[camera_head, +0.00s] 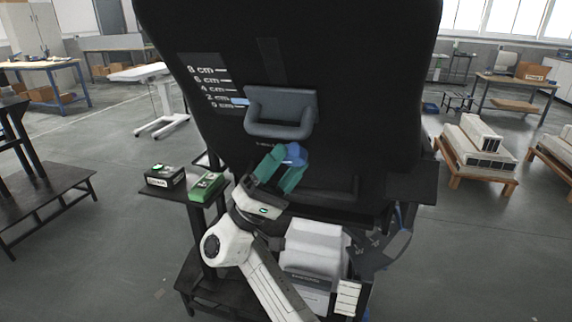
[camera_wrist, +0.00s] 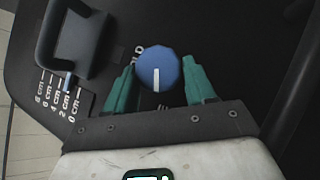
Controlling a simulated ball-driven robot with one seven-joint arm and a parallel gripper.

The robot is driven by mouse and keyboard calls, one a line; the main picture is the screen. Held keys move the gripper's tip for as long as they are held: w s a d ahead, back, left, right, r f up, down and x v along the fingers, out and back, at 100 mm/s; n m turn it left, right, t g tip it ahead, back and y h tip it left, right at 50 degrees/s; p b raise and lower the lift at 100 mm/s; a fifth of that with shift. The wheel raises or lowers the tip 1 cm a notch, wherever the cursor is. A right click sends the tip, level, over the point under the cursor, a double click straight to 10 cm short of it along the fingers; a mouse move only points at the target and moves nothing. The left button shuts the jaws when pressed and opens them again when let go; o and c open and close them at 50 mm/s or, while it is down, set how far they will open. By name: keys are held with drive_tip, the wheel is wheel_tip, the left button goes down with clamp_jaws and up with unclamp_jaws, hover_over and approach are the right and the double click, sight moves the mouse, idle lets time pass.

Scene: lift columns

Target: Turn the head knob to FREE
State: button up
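The blue round knob (camera_head: 293,153) sits on the black panel below the grey handle. It also shows in the wrist view (camera_wrist: 158,66), with a white pointer line directed toward the bottom of that picture. Letters ending in "OLD" (camera_wrist: 138,54) show at the knob's upper left. Another label below the knob is mostly hidden by my gripper, and I cannot read it. My gripper (camera_head: 285,160) has its two green fingers apart, one on each side of the knob in the wrist view (camera_wrist: 159,75). Narrow gaps seem to show beside the knob.
A grey handle (camera_head: 281,112) juts out above the knob. A centimetre scale (camera_head: 210,87) with a blue marker is left of it. A side shelf (camera_head: 172,189) holds a black box (camera_head: 165,175) and a green box (camera_head: 207,186).

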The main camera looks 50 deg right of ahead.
drive_tip(key=o, duration=0.4)
drive_tip(key=shift+f, duration=0.1)
drive_tip(key=b+v, duration=0.3)
drive_tip(key=v, duration=0.7)
drive_tip(key=shift+w+a+f, duration=0.15)
drive_tip(key=shift+a+f, duration=0.1)
drive_tip(key=s+d+f+n+t+y+p, duration=0.2)
drive_tip(key=s+d+f+t+y, duration=0.2)
drive_tip(key=s+f+t+y, duration=0.35)
drive_tip(key=s+d+f+n+t+y+p, duration=0.3)
drive_tip(key=s+d+f+t+y, duration=0.1)
drive_tip(key=s+f, duration=0.6)
drive_tip(key=s+a+f+t+y+p, duration=0.1)
drive_tip(key=s+a+f+y, duration=0.1)
drive_tip(key=a+y, duration=0.2)
drive_tip(key=s+a+f+n+t+y+p, duration=0.1)
drive_tip(key=s+a+f+y, duration=0.2)
drive_tip(key=a, duration=0.3)
drive_tip(key=s+a+f+n+t+y+p, duration=0.1)
drive_tip(key=s+a+f+y, duration=0.1)
drive_tip(key=a+y, duration=0.3)
drive_tip(key=shift+s+a+f+t+y, duration=0.15)
drive_tip(key=shift+a+f+t+y, duration=0.1)
drive_tip(key=shift+a+f, duration=0.4)
